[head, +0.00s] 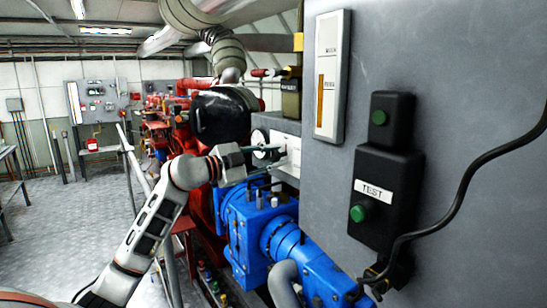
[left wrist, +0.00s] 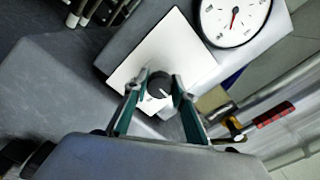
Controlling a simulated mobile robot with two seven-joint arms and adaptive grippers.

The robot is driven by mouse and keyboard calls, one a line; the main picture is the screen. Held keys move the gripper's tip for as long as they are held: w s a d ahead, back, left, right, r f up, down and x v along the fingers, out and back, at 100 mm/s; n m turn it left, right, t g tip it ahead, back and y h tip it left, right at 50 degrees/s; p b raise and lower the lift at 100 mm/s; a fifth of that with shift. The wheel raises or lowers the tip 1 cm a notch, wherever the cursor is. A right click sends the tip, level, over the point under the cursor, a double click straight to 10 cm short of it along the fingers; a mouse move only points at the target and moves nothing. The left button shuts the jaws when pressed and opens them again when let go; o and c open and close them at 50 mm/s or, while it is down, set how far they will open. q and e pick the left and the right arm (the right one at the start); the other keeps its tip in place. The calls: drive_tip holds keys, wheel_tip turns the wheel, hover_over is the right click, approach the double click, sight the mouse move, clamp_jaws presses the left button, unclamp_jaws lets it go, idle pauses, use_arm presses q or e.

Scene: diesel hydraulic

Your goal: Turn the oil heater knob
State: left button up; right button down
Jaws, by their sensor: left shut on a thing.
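The oil heater knob (left wrist: 159,84) is a dark round knob with a white pointer line, on a white square plate (left wrist: 179,35) in the left wrist view. My left gripper (left wrist: 159,88) is shut on the knob, with one teal-sided finger on each side of it. In the head view my left gripper (head: 279,158) reaches from the left to the white plate (head: 293,151) on a grey box. The knob is not clear in the head view. My right gripper is in neither view.
A round gauge (left wrist: 234,18) sits beside the plate. A red-handled valve (left wrist: 273,115) is to the right in the wrist view. Blue pump machinery (head: 262,222) stands below the arm. A large grey panel with a TEST box (head: 385,196) and black cable fills the right side.

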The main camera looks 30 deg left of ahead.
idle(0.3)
use_arm(q)
drive_tip(key=o, duration=1.1)
drive_tip(key=shift+a, duration=0.1)
drive_tip(key=shift+s, duration=0.1)
drive_tip(key=v, duration=1.1)
drive_tip(key=shift+s+a, duration=0.15)
drive_tip(key=shift+s, duration=0.2)
